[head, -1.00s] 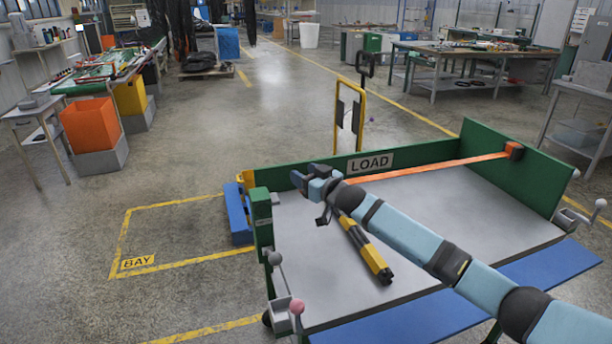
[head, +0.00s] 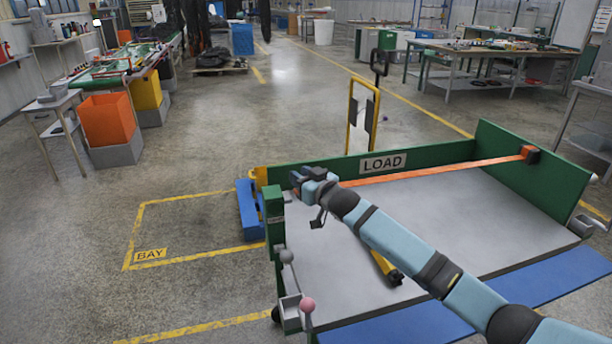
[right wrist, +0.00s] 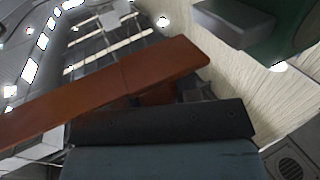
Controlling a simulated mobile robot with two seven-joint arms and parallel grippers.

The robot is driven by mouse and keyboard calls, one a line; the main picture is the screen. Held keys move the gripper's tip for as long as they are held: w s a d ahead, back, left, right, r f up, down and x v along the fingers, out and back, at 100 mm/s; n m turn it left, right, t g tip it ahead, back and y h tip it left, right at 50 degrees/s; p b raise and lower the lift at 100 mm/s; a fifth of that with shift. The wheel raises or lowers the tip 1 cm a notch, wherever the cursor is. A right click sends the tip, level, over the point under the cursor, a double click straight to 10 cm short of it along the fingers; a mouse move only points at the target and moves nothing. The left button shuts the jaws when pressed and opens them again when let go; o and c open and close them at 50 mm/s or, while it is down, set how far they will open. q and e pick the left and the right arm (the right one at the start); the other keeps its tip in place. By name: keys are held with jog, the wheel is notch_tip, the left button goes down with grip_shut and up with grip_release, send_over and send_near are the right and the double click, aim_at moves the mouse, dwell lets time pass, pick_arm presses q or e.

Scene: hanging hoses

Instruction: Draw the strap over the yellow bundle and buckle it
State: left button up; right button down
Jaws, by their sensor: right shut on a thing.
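The orange strap (head: 440,171) runs from a reel (head: 530,153) on the right green wall, along the far side of the cart bed, to my right gripper (head: 299,181). My right gripper is shut on the strap near the top of the green post (head: 274,205) at the bed's left side. The strap also crosses the right wrist view (right wrist: 110,95), where a grey block (right wrist: 235,22) shows at upper right. The yellow bundle (head: 384,265) lies on the bed, mostly hidden by my right arm. I cannot make out the buckle clearly. My left gripper is out of view.
The green back wall (head: 430,160) carries a LOAD sign. A yellow-framed handle (head: 362,120) rises behind the cart. The marked BAY floor (head: 190,228) to the left is empty.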

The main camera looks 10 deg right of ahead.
jog(key=c, duration=0.9)
grip_release()
jog(key=shift+o, duration=0.2)
jog(key=v, duration=1.4)
jog(key=shift+p, duration=0.45)
jog(key=shift+w, duration=0.1)
